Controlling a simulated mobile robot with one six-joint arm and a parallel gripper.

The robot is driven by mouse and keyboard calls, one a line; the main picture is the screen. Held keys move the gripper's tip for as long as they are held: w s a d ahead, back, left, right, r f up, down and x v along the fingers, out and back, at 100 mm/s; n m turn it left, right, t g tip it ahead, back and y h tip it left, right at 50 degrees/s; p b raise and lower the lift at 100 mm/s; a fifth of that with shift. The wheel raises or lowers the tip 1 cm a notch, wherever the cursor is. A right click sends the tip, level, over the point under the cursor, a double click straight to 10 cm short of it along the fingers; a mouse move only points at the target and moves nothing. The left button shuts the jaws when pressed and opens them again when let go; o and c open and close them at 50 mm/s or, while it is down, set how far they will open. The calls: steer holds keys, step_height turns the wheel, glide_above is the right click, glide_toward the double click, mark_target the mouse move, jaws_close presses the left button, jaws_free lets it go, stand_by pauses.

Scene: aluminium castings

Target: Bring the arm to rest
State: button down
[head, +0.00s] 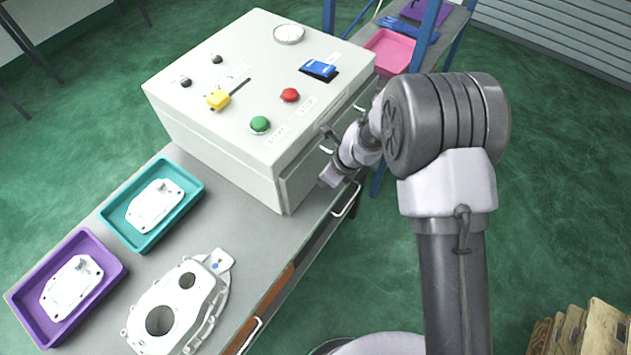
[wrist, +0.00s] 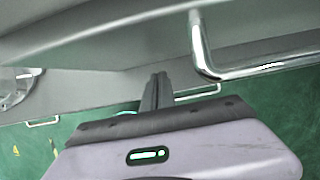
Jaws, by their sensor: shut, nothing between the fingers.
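My gripper (wrist: 157,80) shows in the wrist view as two dark fingers close together, with nothing between them. They point away from the pale mauve hand, close to a grey surface with a bright metal bar handle (wrist: 205,50) at the upper right. In the head view my arm reaches from the lower right, and its end is beside the front of the white control box (head: 235,165), near the table's right edge. The fingers are hard to make out there, and I cannot tell whether they touch anything.
The grey table (head: 262,228) bears a teal tray (head: 133,247) and a purple tray (head: 47,339), each holding a white casting, and a larger casting (head: 150,290). A blue-framed rack with a pink bin (head: 390,50) stands behind. Cartons (head: 603,325) are lower right; green floor is open.

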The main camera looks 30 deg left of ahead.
steer(key=s+d+r+n+t+b, duration=0.1)
steer(key=d+r+n+b, duration=0.15)
steer(key=d+r, duration=0.9)
steer(key=s+d+r+n+t+b, duration=0.2)
steer(key=d+r+n, duration=0.2)
steer(key=d+r, duration=0.7)
steer(key=s+d+r+n+t+h+b, duration=0.1)
steer(key=s+d+n+b, duration=0.4)
steer(key=s+d, duration=0.8)
steer(key=shift+s+d+r+n+t+h, duration=0.15)
steer(key=shift+s+d+n+t+h, duration=0.15)
steer(key=shift+n+t+h, duration=0.7)
steer(key=shift+n+y, duration=0.25)
steer(key=shift+y, duration=0.05)
